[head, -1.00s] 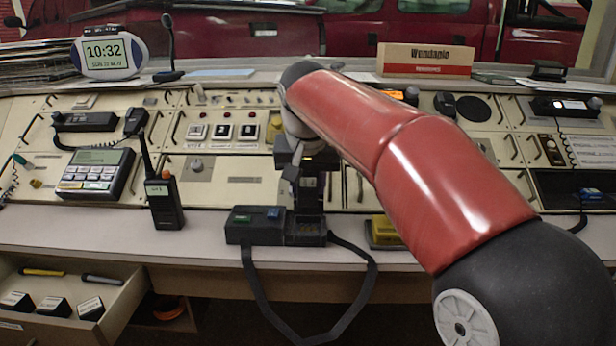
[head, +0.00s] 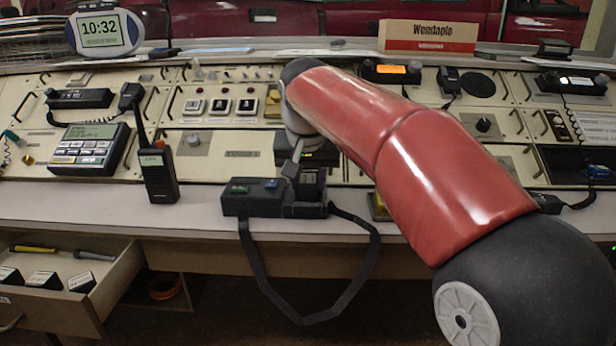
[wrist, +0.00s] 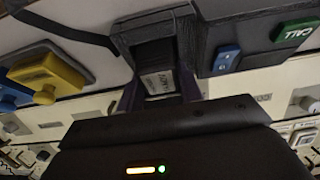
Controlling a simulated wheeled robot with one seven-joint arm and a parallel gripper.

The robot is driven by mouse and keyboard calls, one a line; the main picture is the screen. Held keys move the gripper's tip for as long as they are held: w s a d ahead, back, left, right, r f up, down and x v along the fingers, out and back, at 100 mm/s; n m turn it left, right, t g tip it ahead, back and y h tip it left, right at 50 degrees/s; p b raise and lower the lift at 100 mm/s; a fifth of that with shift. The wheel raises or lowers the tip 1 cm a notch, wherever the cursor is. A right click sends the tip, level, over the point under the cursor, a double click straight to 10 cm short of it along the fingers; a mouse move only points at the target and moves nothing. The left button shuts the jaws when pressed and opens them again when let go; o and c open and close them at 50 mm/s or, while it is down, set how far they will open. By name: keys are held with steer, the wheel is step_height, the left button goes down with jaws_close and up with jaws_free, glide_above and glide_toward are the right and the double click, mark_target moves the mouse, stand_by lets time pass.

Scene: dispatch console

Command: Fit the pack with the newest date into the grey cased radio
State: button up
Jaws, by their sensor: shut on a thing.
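The grey cased radio (head: 252,197) lies on the desk front, with a green and a blue button on top and a black strap hanging over the edge. Its open bay is at its right end. My gripper (wrist: 158,88) is shut on a dark pack (wrist: 155,55) with a white label, too blurred to read. The pack (head: 311,187) is upright at the bay, its lower end apparently inside; how deep, I cannot tell. The radio (wrist: 240,38) also shows in the wrist view. Other labelled packs (head: 42,280) stand in the open drawer at lower left.
A black handheld radio (head: 158,172) stands left of the cased radio. A yellow and blue unit (wrist: 48,75) sits on the other side, partly behind my arm in the head view. A keypad phone (head: 88,148) and console switches fill the panel behind. The drawer (head: 110,285) juts out.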

steer(key=shift+f, duration=0.2)
steer(key=o, duration=1.1)
steer(key=shift+o, duration=0.2)
steer(key=p+v, duration=0.1)
steer(key=v, duration=0.6)
steer(key=shift+r, duration=0.35)
steer(key=shift+s, duration=0.15)
steer(key=s+d+f, duration=0.8)
steer(key=s+f, duration=0.2)
steer(key=s, duration=0.2)
steer(key=s+d+f+t, duration=0.1)
steer(key=s+d+f, duration=0.6)
steer(key=s, duration=0.5)
step_height(320, 180, down, 3)
steer(key=shift+d+r, duration=0.1)
steer(key=shift+d, duration=0.25)
